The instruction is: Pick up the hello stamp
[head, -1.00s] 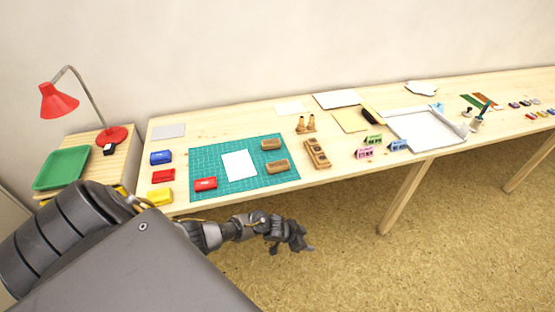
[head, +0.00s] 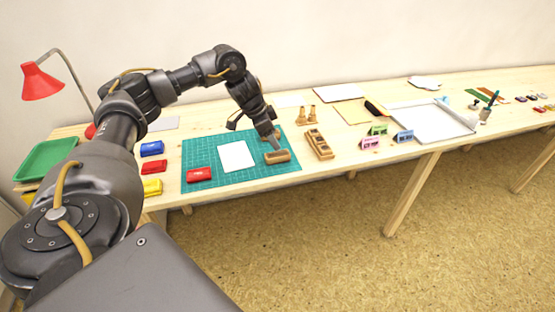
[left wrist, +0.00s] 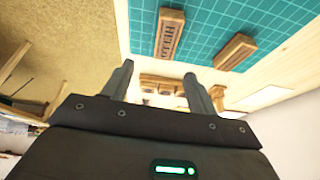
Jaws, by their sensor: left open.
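The hello stamp (head: 279,157) is a wooden block lying on the green cutting mat (head: 201,158), near its right front corner. In the left wrist view the hello stamp (left wrist: 169,36) shows the word HELLO on its top. A second wooden stamp (left wrist: 235,52) lies beside it, farther from the table's front edge; my gripper mostly hides it in the head view. My left gripper (head: 271,139) is open and empty, pointing down just behind and above the hello stamp. Its two fingers (left wrist: 158,74) are apart, with nothing between them. My right gripper is not in view.
A white paper (head: 237,156) and a red inkpad (head: 199,175) lie on the mat. Blue (head: 152,148), red (head: 153,167) and yellow (head: 152,187) inkpads stand left of it. A wooden stamp box (head: 319,145) stands to the right.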

